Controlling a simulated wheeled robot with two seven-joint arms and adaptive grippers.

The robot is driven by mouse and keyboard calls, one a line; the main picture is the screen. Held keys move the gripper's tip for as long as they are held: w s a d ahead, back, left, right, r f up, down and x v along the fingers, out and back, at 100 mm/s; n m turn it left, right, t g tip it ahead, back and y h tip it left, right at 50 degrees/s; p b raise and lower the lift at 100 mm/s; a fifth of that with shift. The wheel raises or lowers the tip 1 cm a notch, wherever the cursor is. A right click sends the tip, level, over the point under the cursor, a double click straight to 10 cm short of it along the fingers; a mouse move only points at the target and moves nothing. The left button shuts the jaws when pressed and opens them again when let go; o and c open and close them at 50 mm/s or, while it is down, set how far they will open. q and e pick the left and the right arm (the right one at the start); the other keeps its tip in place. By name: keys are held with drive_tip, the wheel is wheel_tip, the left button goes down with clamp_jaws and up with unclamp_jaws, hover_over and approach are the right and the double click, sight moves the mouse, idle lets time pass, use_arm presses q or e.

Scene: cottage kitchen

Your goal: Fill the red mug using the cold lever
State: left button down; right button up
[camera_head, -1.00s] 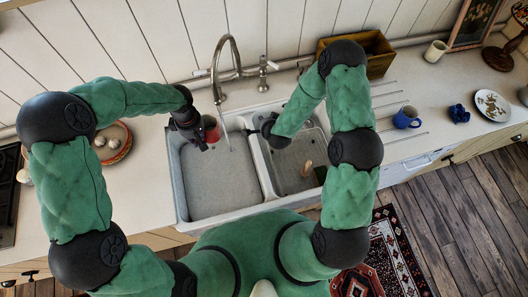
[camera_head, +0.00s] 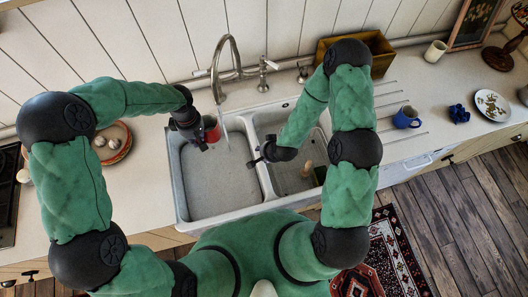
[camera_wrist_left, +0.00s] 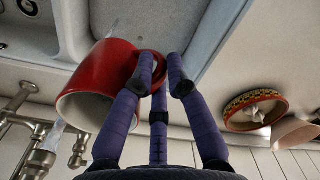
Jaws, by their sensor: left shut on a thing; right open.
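The red mug (camera_head: 212,130) is over the left sink basin, below the spout of the tall faucet (camera_head: 217,70). My left gripper (camera_head: 203,143) is shut on it; in the left wrist view the fingers (camera_wrist_left: 162,82) close at the handle of the mug (camera_wrist_left: 92,82). A pale stream of water (camera_head: 225,134) runs down from the spout at the mug. A lever (camera_head: 264,70) stands right of the spout; I cannot tell which lever is cold. My right gripper (camera_head: 257,157) is open and empty over the sink divider, apart from the levers.
The double sink (camera_head: 214,188) has a brush-like wooden thing (camera_head: 307,167) in its right basin. A brass-coloured box (camera_head: 375,52) stands behind. A blue mug (camera_head: 406,117) stands on the right drainboard. A bowl (camera_head: 120,150) with pale round things is on the left counter.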

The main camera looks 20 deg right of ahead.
use_arm(q)
drive_tip(key=w+d, duration=0.5)
drive_tip(key=shift+w+d, duration=0.2)
drive_tip(key=shift+w, duration=0.1)
drive_tip(key=shift+s, duration=0.1)
idle(1.8)
